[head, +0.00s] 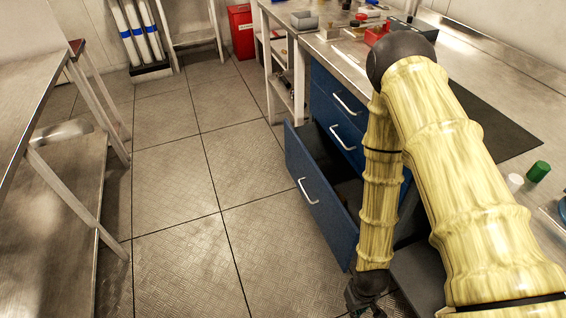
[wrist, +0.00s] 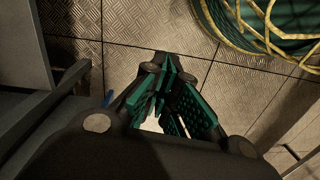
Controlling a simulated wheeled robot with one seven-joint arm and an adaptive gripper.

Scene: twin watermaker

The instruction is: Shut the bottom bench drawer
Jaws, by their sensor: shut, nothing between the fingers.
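The bottom bench drawer (head: 322,205) is pulled well out from the blue drawer unit, and its blue front with a pale bar handle (head: 308,191) faces the aisle. Part of its inside shows dark behind the front; my arm hides the rest. The two drawers above, the top one (head: 346,98) and the middle one (head: 345,135), sit flush. My gripper (head: 366,310) is low at the bottom edge of the head view, near the drawer's near end and partly cut off. In the wrist view my gripper (wrist: 168,75) is shut and empty, with green-padded fingers over the floor.
A steel worktop (head: 350,62) with small items runs above the drawers. A steel table (head: 40,90) stands on the left. The tiled floor (head: 190,190) between is clear. In the wrist view a green and yellow coil (wrist: 262,30) lies on the floor at upper right.

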